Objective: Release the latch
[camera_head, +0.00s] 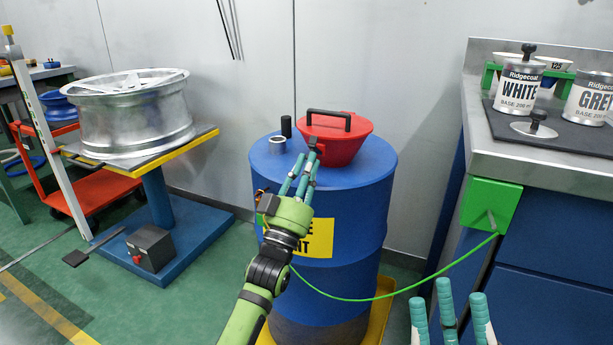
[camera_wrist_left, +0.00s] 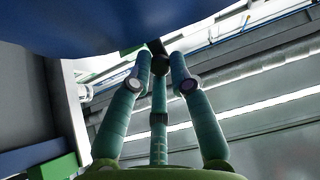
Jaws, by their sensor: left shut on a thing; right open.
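A red funnel (camera_head: 340,142) with a black bar handle (camera_head: 329,118) sits on top of a blue drum (camera_head: 350,185). A small dark latch (camera_head: 313,143) shows at the funnel's front left edge. My left gripper (camera_head: 307,160) reaches up to it from the front, and its teal fingers are shut on it. In the left wrist view, a dark piece (camera_wrist_left: 158,62), apparently the latch, sits between the fingertips under the blue drum top (camera_wrist_left: 70,25). The fingers hide part of the latch. My right gripper (camera_head: 450,305) is open and empty at the bottom right, low before the bench.
A metal cap (camera_head: 277,144) and a black plug (camera_head: 286,126) stand on the drum beside the funnel. A green cable (camera_head: 370,299) runs from a green box (camera_head: 489,206) towards the drum. A bench with paint cans (camera_head: 519,88) stands right; a wheel rim (camera_head: 135,115) stands left.

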